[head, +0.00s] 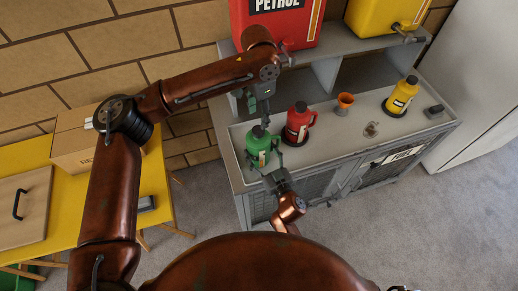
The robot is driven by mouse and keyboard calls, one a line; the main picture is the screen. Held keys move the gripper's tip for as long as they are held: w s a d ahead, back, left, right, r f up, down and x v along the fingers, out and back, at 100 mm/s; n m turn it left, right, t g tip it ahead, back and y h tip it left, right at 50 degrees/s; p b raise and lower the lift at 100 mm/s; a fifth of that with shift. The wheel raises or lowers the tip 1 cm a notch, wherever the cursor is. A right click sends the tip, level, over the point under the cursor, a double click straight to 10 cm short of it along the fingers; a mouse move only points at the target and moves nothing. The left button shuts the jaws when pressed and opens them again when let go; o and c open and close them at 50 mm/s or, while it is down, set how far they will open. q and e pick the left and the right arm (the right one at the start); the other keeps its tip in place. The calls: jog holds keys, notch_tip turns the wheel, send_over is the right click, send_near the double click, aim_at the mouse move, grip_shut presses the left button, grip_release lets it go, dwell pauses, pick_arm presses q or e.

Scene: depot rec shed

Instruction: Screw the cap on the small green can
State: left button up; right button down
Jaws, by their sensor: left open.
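The small green can (258,146) stands at the left end of the grey bench top. A dark cap (258,131) shows at its top; how tightly it sits cannot be seen. My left gripper (264,119) points down from above, open, with its fingertips just above and beside the cap. My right gripper (265,163) reaches in from the front, low on the can, with a finger on each side of it. Whether these fingers touch the can is too small to tell. The can's lower front is partly hidden by the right gripper.
A red can (297,124) stands close right of the green can. Farther right are an orange funnel (344,103), a small metal item (371,130) and a yellow can (401,97). A shelf behind holds large red (283,27) and yellow (382,14) containers. A yellow table (66,229) stands left.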

aim_at(258, 130)
pick_arm(q)
jog(key=shift+r+n, duration=0.25)
jog(key=shift+n, duration=0.65)
jog(key=shift+f, duration=4)
jog(key=shift+c, duration=0.6)
jog(key=c, duration=1.1)
jog(key=shift+o, duration=0.2)
jog(key=o, duration=1.3)
jog(key=shift+o, duration=0.2)
